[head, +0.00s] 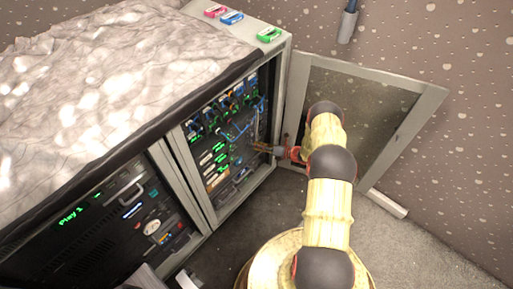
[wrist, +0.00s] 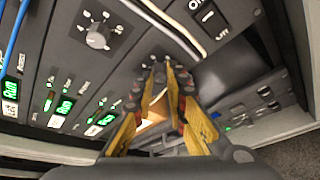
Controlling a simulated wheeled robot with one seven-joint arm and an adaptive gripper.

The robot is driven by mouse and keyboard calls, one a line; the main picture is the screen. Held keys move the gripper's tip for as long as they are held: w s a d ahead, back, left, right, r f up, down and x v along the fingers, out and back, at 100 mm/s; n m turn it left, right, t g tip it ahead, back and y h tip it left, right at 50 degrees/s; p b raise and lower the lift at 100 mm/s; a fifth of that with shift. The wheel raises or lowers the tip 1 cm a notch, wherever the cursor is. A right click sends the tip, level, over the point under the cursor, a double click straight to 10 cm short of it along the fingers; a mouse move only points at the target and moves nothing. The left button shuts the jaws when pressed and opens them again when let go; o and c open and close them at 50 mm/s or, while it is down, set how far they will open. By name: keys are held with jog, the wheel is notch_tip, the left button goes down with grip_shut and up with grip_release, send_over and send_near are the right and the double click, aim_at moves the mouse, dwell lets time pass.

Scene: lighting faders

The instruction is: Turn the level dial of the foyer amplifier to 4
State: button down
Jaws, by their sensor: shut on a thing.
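My gripper (wrist: 162,75) has yellow fingers and reaches the grey rack panel in the wrist view. Its fingertips close around a dial, which they almost wholly hide; small white scale marks show just beyond the tips. The dial's pointer and setting cannot be read. Another dial (wrist: 97,38), grey with a numbered ring, sits on the panel to the upper left, apart from the fingers. In the head view my gripper (head: 266,149) reaches into the open rack (head: 221,126) from the right. I cannot read any label naming the foyer amplifier.
The glass rack door (head: 350,100) stands open behind my arm. Blue and white cables cross the panels, and a white cable (wrist: 165,30) runs close above the fingers. A switch (wrist: 208,15) is at upper right. A second rack (head: 130,215) stands left; carpet is free at right.

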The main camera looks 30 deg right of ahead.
jog(key=m+y, duration=0.1)
jog(key=m, duration=0.2)
jog(key=m+t+y, duration=0.1)
jog(key=m, duration=0.2)
jog(key=f+m+t+y, duration=0.1)
jog(key=m+y, duration=0.1)
jog(key=m, duration=0.2)
jog(key=shift+w+d+f, duration=0.1)
jog(key=shift+d, duration=0.2)
dwell(0.5)
jog(key=c, duration=1.8)
grip_release()
jog(key=shift+o, duration=0.2)
jog(key=v, duration=1.2)
jog(key=shift+f, duration=0.25)
jog(key=shift+w, duration=0.1)
